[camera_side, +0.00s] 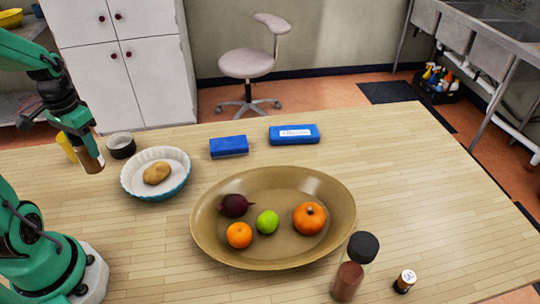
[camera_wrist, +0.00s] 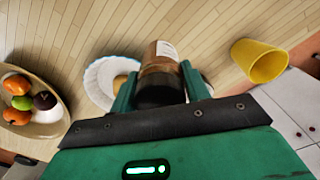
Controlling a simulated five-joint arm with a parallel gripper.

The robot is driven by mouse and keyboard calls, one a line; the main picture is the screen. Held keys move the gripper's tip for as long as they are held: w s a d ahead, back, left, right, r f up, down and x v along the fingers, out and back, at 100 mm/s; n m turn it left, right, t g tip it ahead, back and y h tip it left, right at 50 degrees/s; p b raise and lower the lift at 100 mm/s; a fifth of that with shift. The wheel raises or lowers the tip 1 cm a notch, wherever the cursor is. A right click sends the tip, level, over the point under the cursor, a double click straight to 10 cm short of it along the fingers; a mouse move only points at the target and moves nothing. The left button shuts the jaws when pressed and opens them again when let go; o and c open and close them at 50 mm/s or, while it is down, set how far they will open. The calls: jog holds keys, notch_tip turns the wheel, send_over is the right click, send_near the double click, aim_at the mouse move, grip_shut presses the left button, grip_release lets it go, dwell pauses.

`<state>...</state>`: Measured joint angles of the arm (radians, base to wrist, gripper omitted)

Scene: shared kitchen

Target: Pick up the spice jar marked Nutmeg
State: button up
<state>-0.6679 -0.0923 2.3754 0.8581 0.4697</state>
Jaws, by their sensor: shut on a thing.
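My gripper (camera_side: 84,140) is shut on a small spice jar (camera_side: 92,160), above the table's left end. In the wrist view, my gripper (camera_wrist: 158,90) has one finger on each side of that jar (camera_wrist: 160,60). The jar has brown contents, a pale label and a black lid; the lid end is nearer the wrist camera. The label's writing is too small to read, so I cannot tell whether it says Nutmeg. A larger clear jar (camera_side: 348,278) with a black lid and reddish-brown contents stands at the table's front.
A wide tan bowl (camera_side: 335,240) holds fruit and vegetables. Two blue boxes (camera_side: 229,147) (camera_side: 294,134) lie behind. The table's right is clear.

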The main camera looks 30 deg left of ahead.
jog(key=w+d+r, duration=0.1)
jog(key=d+r, duration=0.2)
jog(key=d, duration=0.2)
jog(key=shift+w, duration=0.35)
jog(key=shift+r, duration=0.1)
jog(key=shift+w, duration=0.15)
